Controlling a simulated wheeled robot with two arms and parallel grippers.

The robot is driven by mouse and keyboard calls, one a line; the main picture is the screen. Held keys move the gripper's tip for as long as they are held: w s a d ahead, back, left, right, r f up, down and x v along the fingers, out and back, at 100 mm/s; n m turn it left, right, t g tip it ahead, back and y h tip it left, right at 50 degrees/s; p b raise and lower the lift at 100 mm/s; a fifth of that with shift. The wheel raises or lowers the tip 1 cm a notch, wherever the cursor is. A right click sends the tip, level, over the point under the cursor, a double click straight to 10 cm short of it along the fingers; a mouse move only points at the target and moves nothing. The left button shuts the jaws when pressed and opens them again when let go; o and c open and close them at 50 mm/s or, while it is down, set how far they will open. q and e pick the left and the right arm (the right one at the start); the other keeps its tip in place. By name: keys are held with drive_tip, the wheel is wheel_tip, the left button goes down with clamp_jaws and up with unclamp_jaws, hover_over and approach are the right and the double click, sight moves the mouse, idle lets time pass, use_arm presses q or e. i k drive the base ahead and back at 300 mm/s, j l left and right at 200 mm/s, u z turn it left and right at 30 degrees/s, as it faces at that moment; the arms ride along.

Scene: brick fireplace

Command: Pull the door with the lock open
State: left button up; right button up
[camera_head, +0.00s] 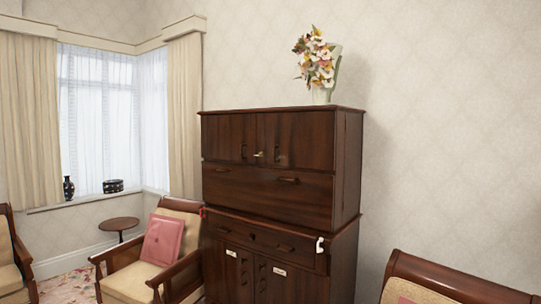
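A tall dark wood cabinet (345,170) stands against the wall in the middle of the view. Its upper part has shut doors (305,138) with dark vertical handles. A small brass-coloured piece (259,154), perhaps a lock or key, sits between those handles. Below is a wide shut panel (250,194) with horizontal handles. Lower down are a drawer front (265,238) and shut lower doors (244,275) with small white plates. A small white curved object (319,245) is at the right end of the drawer front; I cannot tell what it is. Neither of my grippers is in view.
An armchair with a pink cushion (163,240) stands close to the cabinet's left side, near a small round table (119,224). Another wooden chair (440,275) is at the lower right. A flower vase (321,94) stands on the cabinet top. The floor in front is mostly out of view.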

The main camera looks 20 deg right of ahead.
sight(305, 140)
drive_tip(key=i+z, duration=0.3)
drive_tip(key=i, duration=0.2)
drive_tip(key=i+j+z, duration=0.1)
drive_tip(key=i+z, duration=0.15)
drive_tip(key=i, duration=0.2)
drive_tip(key=i+j+z, duration=0.3)
drive_tip(key=i, duration=0.2)
drive_tip(key=i+j+z, duration=0.55)
drive_tip(key=i+j, duration=0.15)
drive_tip(key=i+j+z, duration=0.25)
drive_tip(key=j, duration=0.35)
